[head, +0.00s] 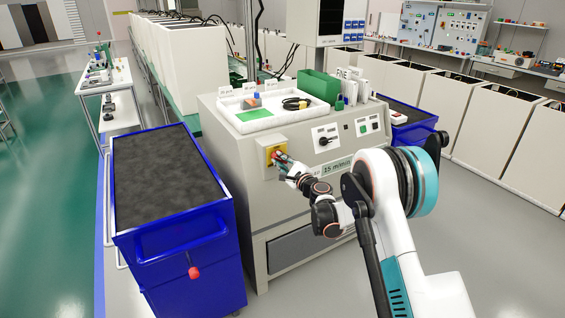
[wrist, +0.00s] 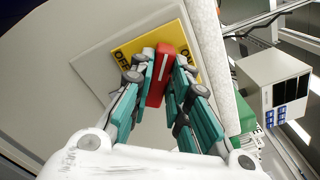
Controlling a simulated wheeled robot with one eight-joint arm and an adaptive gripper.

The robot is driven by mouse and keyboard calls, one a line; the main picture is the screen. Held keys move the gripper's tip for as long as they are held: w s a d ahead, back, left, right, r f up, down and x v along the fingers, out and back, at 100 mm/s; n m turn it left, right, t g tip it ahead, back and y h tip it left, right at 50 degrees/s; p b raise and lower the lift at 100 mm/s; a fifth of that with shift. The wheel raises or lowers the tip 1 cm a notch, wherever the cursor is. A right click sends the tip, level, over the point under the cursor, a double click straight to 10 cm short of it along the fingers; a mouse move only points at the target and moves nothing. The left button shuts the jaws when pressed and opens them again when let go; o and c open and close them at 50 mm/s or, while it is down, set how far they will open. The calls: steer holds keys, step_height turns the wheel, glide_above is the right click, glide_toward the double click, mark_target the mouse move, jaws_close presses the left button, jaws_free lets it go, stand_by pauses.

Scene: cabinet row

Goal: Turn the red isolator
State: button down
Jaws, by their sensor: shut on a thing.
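The red isolator handle (wrist: 159,82) stands out from a yellow plate (wrist: 183,36) with black lettering, partly readable as "OFF" at its left. In the head view the yellow plate (head: 269,151) sits on the front of the beige cabinet, at its upper left. My gripper (wrist: 163,68) is shut on the red handle, with a teal-and-grey finger on each side of it. In the head view my gripper (head: 281,161) reaches the plate from the right and hides most of the handle. A white line runs along the handle.
A blue cart (head: 170,215) with a dark top stands close at the left of the cabinet (head: 285,220). A white tray (head: 230,108) and a green bin (head: 318,86) rest on the cabinet top. A black rotary knob (head: 326,138) is right of the isolator.

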steer(key=n, duration=0.3)
steer(key=shift+a+f+n, duration=0.1)
steer(key=shift+n, duration=0.3)
steer(key=shift+f+n+b, duration=0.1)
steer(key=shift+n+b, duration=0.2)
steer(key=shift+n, duration=1.5)
steer(key=c, duration=1.5)
jaws_free()
steer(key=v, duration=1.2)
